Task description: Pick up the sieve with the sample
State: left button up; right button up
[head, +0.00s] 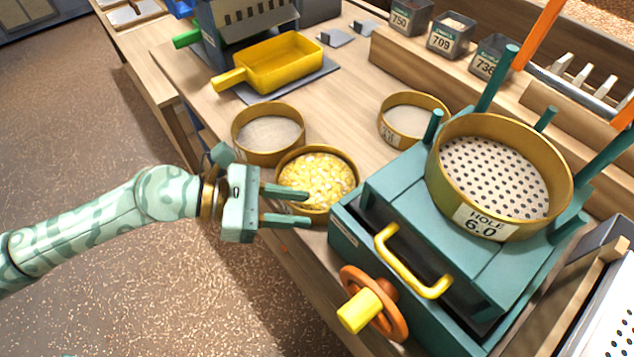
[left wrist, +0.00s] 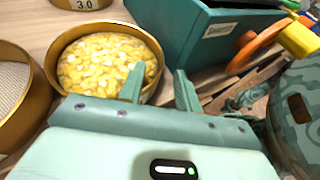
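The sieve with the sample is a round brass-coloured sieve (head: 355,168) holding yellow-white kernels (head: 322,174). It stands on the table left of the teal machine and also shows in the left wrist view (left wrist: 56,52). My left gripper (head: 304,207) is open at the sieve's near side. One finger overlaps the kernels in the picture and the other is outside the rim, with the near rim between them. The fingers also show in the left wrist view (left wrist: 160,84). I cannot tell whether they touch the rim. My right gripper is not in view.
An empty sieve (head: 240,141) stands close behind-left and another (head: 446,112) behind-right. The teal machine (head: 350,240) stands close right, carrying a sieve marked HOLE 6.0 (head: 487,222). A yellow scoop tray (head: 275,67) is at the back. The table's front edge runs below my gripper.

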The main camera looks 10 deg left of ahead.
pick_arm(q)
jog(key=x, duration=0.2)
jog(key=shift+w+d+f, duration=0.1)
jog(key=shift+d, duration=0.25)
grip_shut()
jog(key=shift+f, duration=0.15)
dwell(1.0)
